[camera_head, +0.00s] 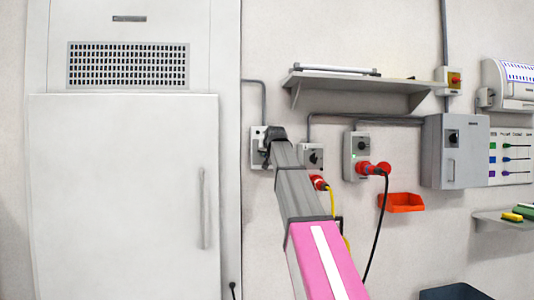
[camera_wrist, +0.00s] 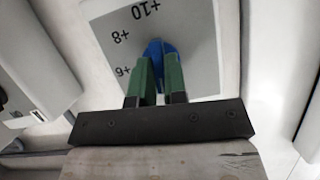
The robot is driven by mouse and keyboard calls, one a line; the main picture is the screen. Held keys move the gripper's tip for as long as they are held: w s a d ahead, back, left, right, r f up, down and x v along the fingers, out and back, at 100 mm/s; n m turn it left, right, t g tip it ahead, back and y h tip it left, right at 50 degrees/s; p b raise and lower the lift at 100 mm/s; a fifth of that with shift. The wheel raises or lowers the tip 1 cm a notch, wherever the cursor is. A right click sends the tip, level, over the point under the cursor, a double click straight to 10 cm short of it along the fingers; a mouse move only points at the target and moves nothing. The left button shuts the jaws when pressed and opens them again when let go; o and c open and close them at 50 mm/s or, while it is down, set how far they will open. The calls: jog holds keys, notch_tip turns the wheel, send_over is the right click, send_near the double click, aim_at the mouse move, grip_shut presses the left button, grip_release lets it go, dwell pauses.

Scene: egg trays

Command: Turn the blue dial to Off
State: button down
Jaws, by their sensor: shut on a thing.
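The blue dial (camera_wrist: 156,50) shows in the wrist view on a grey plate (camera_wrist: 203,50), with the marks +10, +8 and +6 beside it. My gripper (camera_wrist: 160,72) has two green fingers, shut on the dial from both sides. The fingers hide part of the dial, and its pointer and any Off mark cannot be made out. In the head view my gripper (camera_head: 268,140) is at a grey wall box (camera_head: 257,152) beside the tall white cabinet. My arm hides much of that box, and the dial does not show there.
Right of my arm are two grey socket boxes (camera_head: 312,157) (camera_head: 356,142) with red plugs and cables. A shelf (camera_head: 360,92) juts out above. A grey switch cabinet (camera_head: 455,165) and a red bin (camera_head: 402,202) are farther right. The white cabinet (camera_head: 125,190) stands left.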

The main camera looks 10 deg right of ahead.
jog(key=shift+f+n+h, duration=0.1)
jog(key=shift+n+h, duration=0.3)
dwell(0.4)
jog(key=c, duration=1.2)
grip_release()
jog(key=shift+o, duration=0.2)
jog(key=v, duration=1.1)
jog(key=shift+w+a, duration=0.1)
